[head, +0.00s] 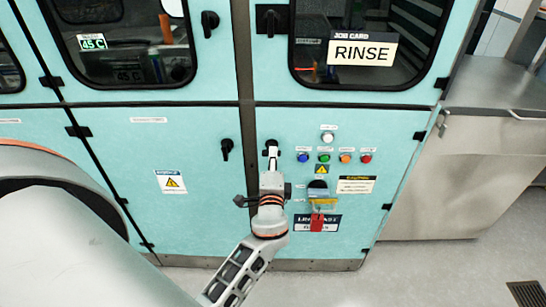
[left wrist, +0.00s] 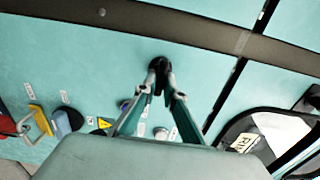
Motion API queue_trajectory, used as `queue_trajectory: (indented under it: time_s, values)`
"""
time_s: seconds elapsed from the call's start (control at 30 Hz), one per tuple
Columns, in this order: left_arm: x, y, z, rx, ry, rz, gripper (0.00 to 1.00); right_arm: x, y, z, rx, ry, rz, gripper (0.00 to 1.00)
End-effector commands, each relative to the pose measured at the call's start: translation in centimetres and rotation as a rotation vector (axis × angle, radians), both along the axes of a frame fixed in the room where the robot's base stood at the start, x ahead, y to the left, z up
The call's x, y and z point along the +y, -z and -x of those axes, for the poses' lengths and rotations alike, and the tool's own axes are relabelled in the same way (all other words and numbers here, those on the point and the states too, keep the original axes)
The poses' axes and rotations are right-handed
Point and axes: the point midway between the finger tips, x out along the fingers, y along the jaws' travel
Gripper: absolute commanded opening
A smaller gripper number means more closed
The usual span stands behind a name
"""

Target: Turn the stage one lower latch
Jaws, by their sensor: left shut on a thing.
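My left gripper (head: 271,150) is at the upper left part of the lower right teal door (head: 395,150), below the RINSE window. It is shut on a small black latch handle (left wrist: 158,72), which sits between its fingertips in the left wrist view (left wrist: 160,88). The gripper hides most of this latch in the head view. Another black lower latch (head: 227,148) is on the lower left door (head: 180,145), left of my gripper, with nothing touching it. I cannot read which latch is labelled stage one. My right gripper is not in view.
Right of my gripper are a white button (head: 327,138), several coloured buttons (head: 324,157), and a dark switch with a yellow piece (head: 323,200) and red tag (head: 317,223). Upper latches (head: 209,22) are above. A steel counter (head: 490,100) stands at the right.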

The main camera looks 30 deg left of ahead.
Motion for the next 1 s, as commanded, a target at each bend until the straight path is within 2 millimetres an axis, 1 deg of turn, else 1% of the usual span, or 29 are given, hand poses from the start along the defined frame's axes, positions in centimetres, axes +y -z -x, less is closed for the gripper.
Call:
queue_trajectory:
  time_s: [0.1,0.13,0.17,0.2,0.47,0.57,0.67,0.9,1.0]
  values:
    - [0.0,0.0,0.0,0.002,0.0,-0.003,0.0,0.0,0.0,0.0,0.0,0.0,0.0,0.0]
    - [0.0,0.0,0.0,0.002,0.0,-0.003,0.17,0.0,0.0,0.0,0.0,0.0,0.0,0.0]
    - [0.0,0.0,0.0,0.002,0.0,-0.003,0.25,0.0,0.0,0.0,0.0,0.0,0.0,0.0]
    - [0.0,0.0,0.0,0.001,0.0,-0.002,0.26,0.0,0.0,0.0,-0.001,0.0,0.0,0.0]
    - [0.0,0.0,0.0,0.001,0.0,-0.001,0.26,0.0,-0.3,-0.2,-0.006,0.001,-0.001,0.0]
    - [-0.2,0.1,0.3,0.001,0.0,0.0,0.26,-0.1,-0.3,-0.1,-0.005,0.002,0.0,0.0]
    - [-0.8,0.1,1.2,0.001,0.001,0.0,0.26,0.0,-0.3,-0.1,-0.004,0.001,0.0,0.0]
    - [-2.7,0.1,4.5,0.002,0.0,0.0,0.26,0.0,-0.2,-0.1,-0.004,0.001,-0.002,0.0]
    - [-3.4,0.1,5.5,0.002,0.0,0.0,0.26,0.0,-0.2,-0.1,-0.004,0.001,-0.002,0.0]
